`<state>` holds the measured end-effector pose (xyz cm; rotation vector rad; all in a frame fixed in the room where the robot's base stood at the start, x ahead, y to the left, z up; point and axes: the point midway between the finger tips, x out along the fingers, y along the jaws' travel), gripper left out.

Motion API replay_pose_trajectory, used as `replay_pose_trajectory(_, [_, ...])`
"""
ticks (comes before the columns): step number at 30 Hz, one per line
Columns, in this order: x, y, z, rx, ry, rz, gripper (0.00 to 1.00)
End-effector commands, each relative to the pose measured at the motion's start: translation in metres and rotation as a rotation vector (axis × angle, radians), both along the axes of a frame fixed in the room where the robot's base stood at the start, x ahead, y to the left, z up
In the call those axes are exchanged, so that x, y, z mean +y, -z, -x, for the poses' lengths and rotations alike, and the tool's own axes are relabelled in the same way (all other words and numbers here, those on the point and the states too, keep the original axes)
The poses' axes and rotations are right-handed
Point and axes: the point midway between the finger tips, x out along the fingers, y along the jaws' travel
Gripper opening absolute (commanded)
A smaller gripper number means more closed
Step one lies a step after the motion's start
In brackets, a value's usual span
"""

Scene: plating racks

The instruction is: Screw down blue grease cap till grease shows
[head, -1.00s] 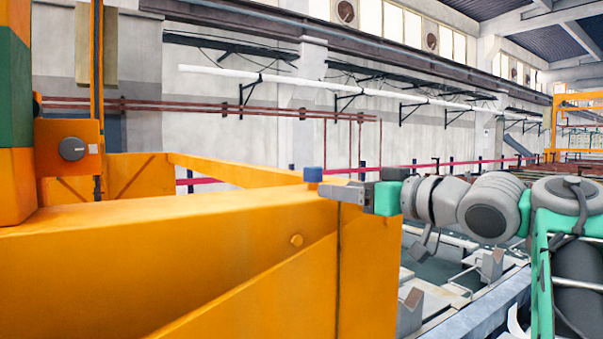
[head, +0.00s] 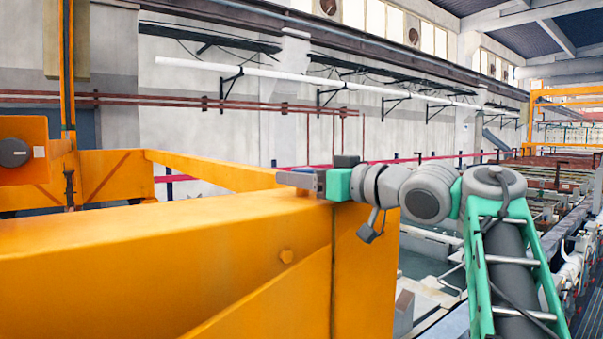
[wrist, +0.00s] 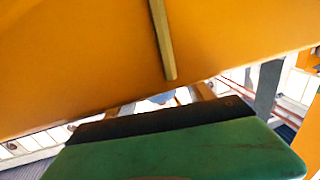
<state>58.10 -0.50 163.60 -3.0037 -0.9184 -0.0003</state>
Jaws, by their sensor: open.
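My gripper (head: 297,180) is at the top of the large orange frame (head: 160,260), near its right-hand corner, in the head view. Its grey fingers point left and its green body is behind them. It is open. The blue grease cap does not show clearly in the head view; the fingers cover the area where it stood. In the wrist view, my gripper's green and black body fills the bottom and the orange frame (wrist: 90,60) fills the top. A small pale bluish patch shows between them, too unclear to name. No grease is visible.
An orange box with a dark round knob (head: 14,153) is at the left. An orange rail (head: 210,168) runs behind the frame. Pipes and brackets line the far wall. Racks and machinery (head: 575,180) stand at the right. Open air is above the frame.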

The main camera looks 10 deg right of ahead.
Motion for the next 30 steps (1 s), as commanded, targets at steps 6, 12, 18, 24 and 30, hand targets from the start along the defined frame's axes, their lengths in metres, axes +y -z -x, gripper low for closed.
replay_pose_trajectory(6, [0.0017,0.0008,-0.0045,0.0,0.003,0.001,0.61])
replay_pose_trajectory(12, [0.0007,0.0007,-0.0043,0.0,0.004,0.001,0.51])
replay_pose_trajectory(18, [0.0004,0.0006,-0.0042,0.0,0.005,0.001,0.35])
replay_pose_trajectory(24, [0.0003,0.0006,-0.0042,0.0,0.005,0.001,0.19])
replay_pose_trajectory(30, [0.0002,0.0006,-0.0041,0.0,0.005,0.001,0.02])
